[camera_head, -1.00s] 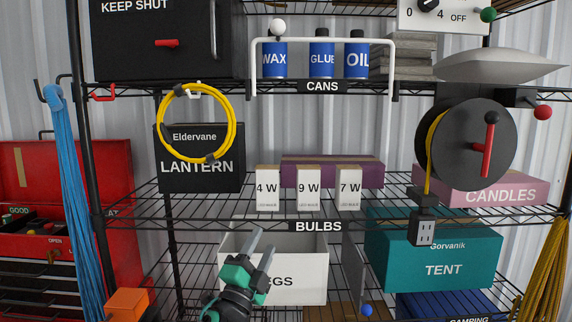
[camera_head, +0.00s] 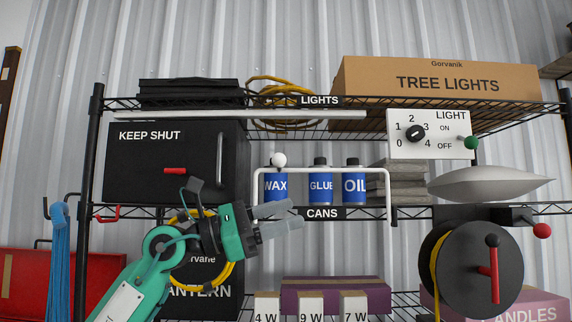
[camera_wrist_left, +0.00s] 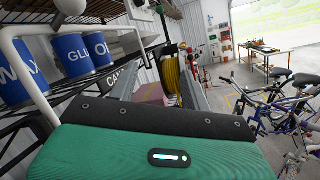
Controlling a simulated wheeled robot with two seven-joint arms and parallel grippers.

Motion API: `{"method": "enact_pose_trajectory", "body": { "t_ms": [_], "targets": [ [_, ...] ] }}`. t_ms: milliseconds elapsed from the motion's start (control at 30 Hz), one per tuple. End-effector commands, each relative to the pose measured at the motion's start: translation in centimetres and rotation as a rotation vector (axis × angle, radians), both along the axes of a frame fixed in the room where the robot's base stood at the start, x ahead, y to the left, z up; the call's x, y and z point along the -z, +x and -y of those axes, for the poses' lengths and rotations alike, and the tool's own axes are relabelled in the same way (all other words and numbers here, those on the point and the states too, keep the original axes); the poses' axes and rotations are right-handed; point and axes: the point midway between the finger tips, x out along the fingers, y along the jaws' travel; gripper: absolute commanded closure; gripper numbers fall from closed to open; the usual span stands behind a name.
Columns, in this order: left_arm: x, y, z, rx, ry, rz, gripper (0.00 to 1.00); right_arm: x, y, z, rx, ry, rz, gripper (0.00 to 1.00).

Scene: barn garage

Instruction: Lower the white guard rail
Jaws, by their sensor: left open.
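The white guard rail (camera_head: 335,172) stands upright across the front of the cans shelf, with a white ball knob (camera_head: 279,160) at its top left. Behind it are three blue cans: wax (camera_head: 275,187), glue (camera_head: 320,187) and oil (camera_head: 354,187). My left gripper (camera_head: 296,214) is open and empty, in front of the rail's lower left part and below the knob. In the left wrist view the rail (camera_wrist_left: 22,62) bends at the left, with its knob (camera_wrist_left: 70,5) at the top edge. Whether gripper and rail touch is unclear. My right gripper is not in view.
A black "keep shut" cabinet (camera_head: 150,165) is left of the rail. A light switch box (camera_head: 430,148) and a cable reel (camera_head: 466,270) with a red handle are at the right. A yellow coil (camera_head: 233,272) hangs behind my left arm. Bulb boxes (camera_head: 310,306) stand below.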

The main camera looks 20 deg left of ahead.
Motion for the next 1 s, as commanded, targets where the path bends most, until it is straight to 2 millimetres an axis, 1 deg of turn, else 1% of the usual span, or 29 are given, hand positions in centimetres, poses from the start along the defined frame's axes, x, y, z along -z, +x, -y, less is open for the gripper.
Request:
{"method": "enact_pose_trajectory", "body": {
  "t_ms": [33, 100, 300, 400, 533, 633, 767, 867, 1000],
  "targets": [
    [-1.7, -0.4, -0.8, -0.049, 0.068, 0.045, 0.52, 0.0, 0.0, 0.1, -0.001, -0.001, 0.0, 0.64],
    [-3.4, -0.7, -2.1, -0.125, 0.166, 0.098, 0.52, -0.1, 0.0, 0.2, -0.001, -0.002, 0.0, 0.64],
    [-7.9, -2.0, -6.6, -0.336, 0.394, 0.194, 0.52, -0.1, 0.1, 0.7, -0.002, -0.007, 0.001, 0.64],
    [-9.4, -2.7, -8.5, -0.411, 0.463, 0.216, 0.52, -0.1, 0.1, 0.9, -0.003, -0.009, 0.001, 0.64],
    [-10.3, -3.1, -9.9, -0.466, 0.511, 0.224, 0.52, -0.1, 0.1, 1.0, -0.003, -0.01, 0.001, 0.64],
    [-10.6, -3.0, -10.0, -0.477, 0.524, 0.225, 0.52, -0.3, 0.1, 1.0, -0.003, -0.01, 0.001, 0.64],
    [-10.8, -1.9, -9.0, -0.475, 0.524, 0.224, 0.52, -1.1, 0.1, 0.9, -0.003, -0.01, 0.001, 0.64],
    [-10.9, -0.5, -7.8, -0.473, 0.523, 0.224, 0.52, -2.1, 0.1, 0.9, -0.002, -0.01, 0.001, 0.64],
    [-11.0, 1.9, -5.8, -0.473, 0.523, 0.223, 0.52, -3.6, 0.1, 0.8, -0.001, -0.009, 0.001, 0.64]
  ]
}}
